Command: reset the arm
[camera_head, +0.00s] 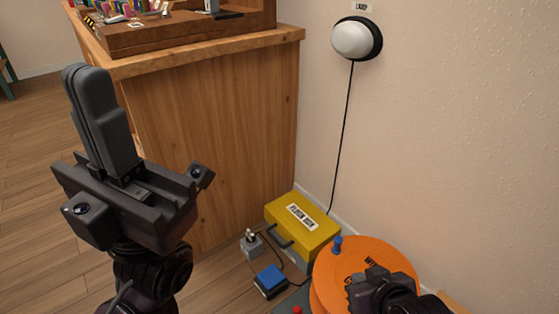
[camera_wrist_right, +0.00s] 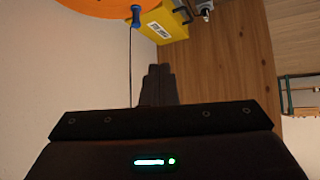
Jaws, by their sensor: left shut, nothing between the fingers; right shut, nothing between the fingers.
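My left gripper (camera_head: 86,72) stands upright at the left of the head view, its two dark fingers pressed together with nothing between them. It is in front of the wooden cabinet. My right gripper (camera_head: 375,275) is at the lower right of the head view, in front of the orange disc (camera_head: 352,252). Its fingers are hard to make out there. In the right wrist view the right gripper (camera_wrist_right: 158,68) shows shut and empty, with its fingers pointing toward the wall and cabinet corner.
The orange disc has a blue knob (camera_head: 337,244). A yellow box (camera_head: 318,231), a grey switch box (camera_head: 251,244) and a blue pedal (camera_head: 270,280) are beside it. A wooden cabinet (camera_head: 215,130) stands behind. A white lamp (camera_head: 350,39) is on the wall. Floor at left is clear.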

